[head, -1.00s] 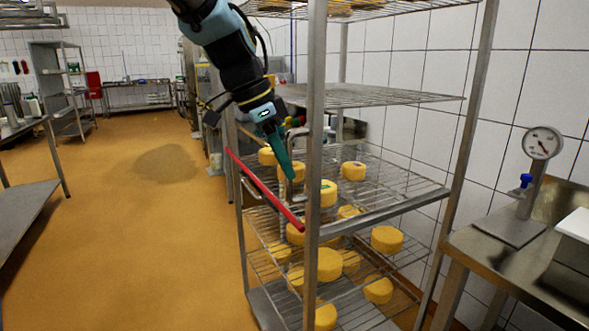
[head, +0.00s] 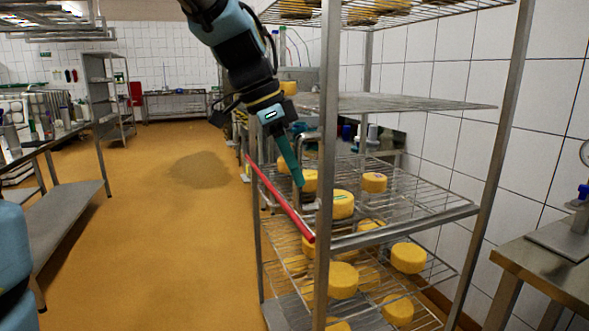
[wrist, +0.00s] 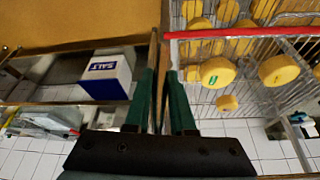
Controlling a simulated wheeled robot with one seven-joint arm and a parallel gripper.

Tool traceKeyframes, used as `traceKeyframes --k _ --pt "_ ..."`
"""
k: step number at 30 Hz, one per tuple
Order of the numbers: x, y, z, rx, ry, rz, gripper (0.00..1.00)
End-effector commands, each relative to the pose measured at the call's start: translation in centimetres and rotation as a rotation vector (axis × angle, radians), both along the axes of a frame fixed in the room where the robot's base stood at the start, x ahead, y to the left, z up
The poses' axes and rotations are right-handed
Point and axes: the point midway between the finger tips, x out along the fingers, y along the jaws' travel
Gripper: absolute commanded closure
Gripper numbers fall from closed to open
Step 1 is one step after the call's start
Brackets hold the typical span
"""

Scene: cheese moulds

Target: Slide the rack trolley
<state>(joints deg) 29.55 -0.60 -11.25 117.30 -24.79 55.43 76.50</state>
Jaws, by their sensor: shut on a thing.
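The rack trolley (head: 325,130) is a tall steel frame with several wire shelves and yellow cheeses on them. It stands right of the middle in the head view. A red bar (head: 280,198) runs along its left side; in the wrist view the red bar (wrist: 240,33) crosses the top right. My gripper (head: 301,186) reaches down from above beside the near left upright, over the red bar. In the wrist view its green fingers (wrist: 160,72) are close together on a thin part of the trolley. The exact contact is hard to see.
A steel table (head: 555,275) stands at the right, with a gauge stand on it. Another steel table (head: 70,200) is at the left. The orange floor (head: 170,240) between is clear. The tiled wall is behind the trolley. The wrist view shows a salt box (wrist: 105,75).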

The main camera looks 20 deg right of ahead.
Motion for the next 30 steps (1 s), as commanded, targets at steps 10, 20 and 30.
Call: traceKeyframes --k 10,20,30 --pt "-0.3 0.0 -0.2 0.005 0.006 -0.004 0.48" --pt "0.0 0.2 0.3 0.002 0.002 -0.002 0.48" --pt "0.5 2.3 5.7 -0.001 0.0 -0.002 0.48"
